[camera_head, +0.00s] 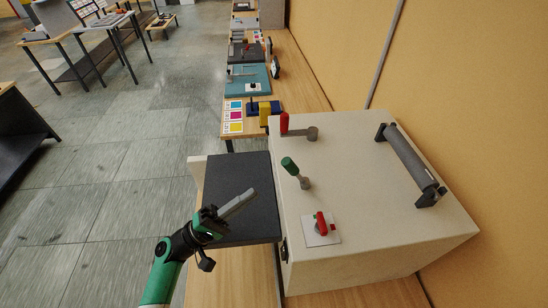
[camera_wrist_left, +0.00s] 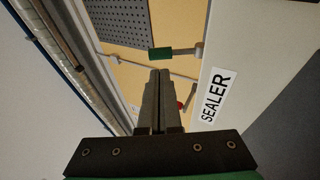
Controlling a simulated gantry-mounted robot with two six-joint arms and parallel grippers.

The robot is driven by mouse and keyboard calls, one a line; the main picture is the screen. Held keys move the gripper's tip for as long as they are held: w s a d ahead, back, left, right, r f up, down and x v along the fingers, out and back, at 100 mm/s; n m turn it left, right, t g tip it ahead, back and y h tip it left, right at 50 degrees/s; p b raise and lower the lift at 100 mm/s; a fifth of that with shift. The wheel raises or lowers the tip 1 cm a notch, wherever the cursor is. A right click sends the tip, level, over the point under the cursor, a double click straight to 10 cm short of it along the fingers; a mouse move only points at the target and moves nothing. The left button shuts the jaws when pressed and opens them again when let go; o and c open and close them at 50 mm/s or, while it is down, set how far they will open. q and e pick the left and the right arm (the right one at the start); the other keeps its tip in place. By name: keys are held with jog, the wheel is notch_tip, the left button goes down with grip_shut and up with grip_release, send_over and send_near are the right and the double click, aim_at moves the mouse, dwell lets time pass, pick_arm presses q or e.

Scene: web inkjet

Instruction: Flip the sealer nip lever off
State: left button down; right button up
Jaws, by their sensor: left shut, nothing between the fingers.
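A cream machine box (camera_head: 355,160) carries the controls. On its top are a red-handled lever (camera_head: 284,122) on a grey pivot, a green-handled lever (camera_head: 290,165) standing tilted, and a red rotary knob (camera_head: 321,224) on a white plate. Which is the nip lever is not labelled in the head view. My left gripper (camera_head: 254,194) is shut and empty, over the dark plate left of the box, apart from the levers. In the left wrist view, the shut fingers (camera_wrist_left: 158,72) point toward a green handle (camera_wrist_left: 161,54); a SEALER label (camera_wrist_left: 215,96) is at right. My right gripper is out of view.
A grey roller (camera_head: 411,163) on brackets stands on the box's right side. The dark plate (camera_head: 238,170) adjoins the box's left side. Colour cards (camera_head: 236,116) and other equipment line the bench behind. A yellow wall (camera_head: 450,70) bounds the right; open floor lies left.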

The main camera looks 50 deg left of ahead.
aim_at(297, 174)
pick_arm(q)
jog(key=p+x, duration=0.1)
jog(key=x, duration=0.7)
jog(key=shift+p, duration=0.35)
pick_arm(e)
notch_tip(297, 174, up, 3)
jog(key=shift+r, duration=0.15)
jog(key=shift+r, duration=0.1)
